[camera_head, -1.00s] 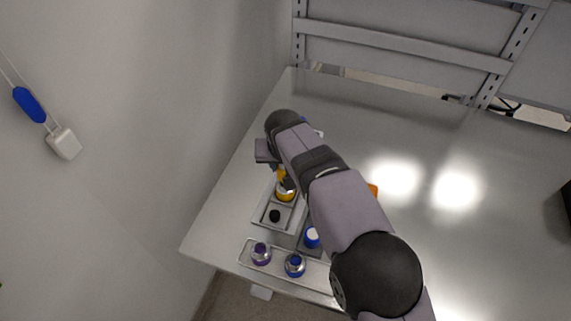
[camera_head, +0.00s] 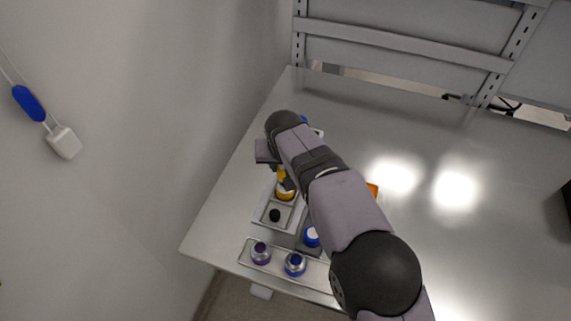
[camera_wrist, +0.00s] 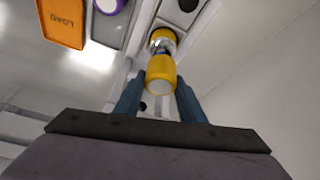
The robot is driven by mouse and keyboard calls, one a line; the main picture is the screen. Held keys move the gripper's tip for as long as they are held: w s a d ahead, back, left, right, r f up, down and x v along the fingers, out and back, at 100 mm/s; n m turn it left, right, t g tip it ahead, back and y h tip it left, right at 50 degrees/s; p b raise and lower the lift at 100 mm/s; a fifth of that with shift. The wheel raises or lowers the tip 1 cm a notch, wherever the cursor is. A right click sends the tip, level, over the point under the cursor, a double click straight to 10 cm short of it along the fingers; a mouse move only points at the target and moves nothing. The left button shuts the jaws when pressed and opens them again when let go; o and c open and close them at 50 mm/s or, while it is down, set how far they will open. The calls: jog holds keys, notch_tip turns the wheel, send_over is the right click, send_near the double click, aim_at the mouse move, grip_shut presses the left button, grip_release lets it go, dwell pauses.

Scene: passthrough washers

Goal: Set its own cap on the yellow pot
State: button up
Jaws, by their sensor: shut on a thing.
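The yellow pot (camera_head: 285,195) stands in a compartment of a grey tray (camera_head: 258,219), partly hidden by my gripper in the head view. In the wrist view the pot (camera_wrist: 162,35) shows beyond the cap, with a shiny metal neck between them. My gripper (camera_wrist: 158,88) is shut on the yellow cap (camera_wrist: 161,73), whose pale end faces the wrist camera. The cap (camera_head: 281,174) is close to the pot's neck and roughly in line with it. I cannot tell whether cap and neck touch.
A black knob (camera_head: 275,215) sits in the compartment in front of the pot. A blue-and-white piece (camera_head: 312,237) is to the right. A front rack holds a purple pot (camera_head: 261,253) and a blue pot (camera_head: 295,264). An orange tray (camera_wrist: 62,20) lies to one side. The table's right is clear.

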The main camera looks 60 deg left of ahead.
jog(key=shift+f+b, duration=0.35)
jog(key=shift+f, duration=0.35)
jog(key=shift+f, duration=0.25)
jog(key=shift+f+b, duration=0.35)
jog(key=shift+f, duration=0.4)
dwell(0.7)
dwell(0.7)
jog(key=o, duration=1.1)
jog(key=shift+o, duration=0.7)
jog(key=shift+o, duration=1.4)
